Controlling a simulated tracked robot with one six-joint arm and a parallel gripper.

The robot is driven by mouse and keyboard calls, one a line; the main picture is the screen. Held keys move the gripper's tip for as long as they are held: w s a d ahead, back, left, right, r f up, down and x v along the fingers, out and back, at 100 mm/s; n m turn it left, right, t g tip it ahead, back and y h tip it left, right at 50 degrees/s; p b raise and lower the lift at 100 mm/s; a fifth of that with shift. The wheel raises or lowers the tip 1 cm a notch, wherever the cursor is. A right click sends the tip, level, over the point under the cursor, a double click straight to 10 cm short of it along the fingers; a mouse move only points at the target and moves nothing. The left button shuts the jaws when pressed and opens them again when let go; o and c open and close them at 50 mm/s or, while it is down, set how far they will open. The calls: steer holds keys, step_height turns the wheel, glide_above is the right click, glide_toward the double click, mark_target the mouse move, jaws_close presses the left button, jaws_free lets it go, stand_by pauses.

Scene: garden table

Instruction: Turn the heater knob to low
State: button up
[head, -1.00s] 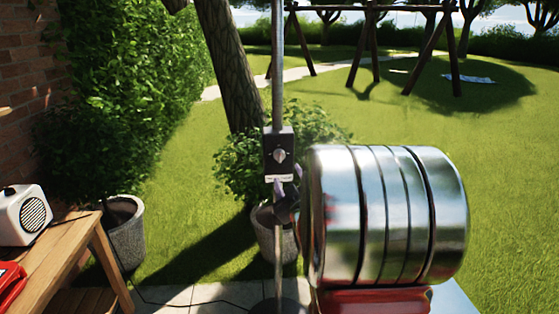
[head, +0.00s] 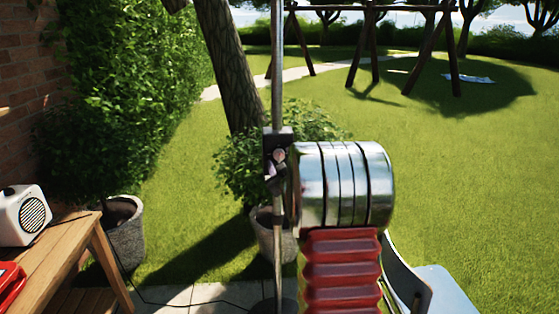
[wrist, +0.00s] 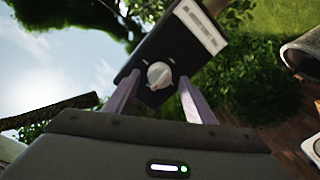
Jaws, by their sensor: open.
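The heater's dark control box (head: 270,140) is fixed to the metal pole (head: 278,60) in the head view. In the wrist view the box (wrist: 165,45) looks tilted, with a pale round knob (wrist: 159,76) and a white label (wrist: 200,25) on its face. My gripper (wrist: 155,82) is open, with one finger on each side of the knob; whether they touch it cannot be told. In the head view my gripper (head: 276,172) partly covers the lower box. The knob's setting is too small to read.
A wooden table (head: 60,255) with a white speaker-like box (head: 22,215) and a red object (head: 10,285) stands at left. Potted plants (head: 122,235) stand by the hedge and behind the pole. A cable runs over the paving. Open lawn lies to the right.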

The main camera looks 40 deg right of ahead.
steer(key=shift+w+d, duration=0.2)
steer(key=shift+w, duration=0.2)
steer(key=c, duration=1)
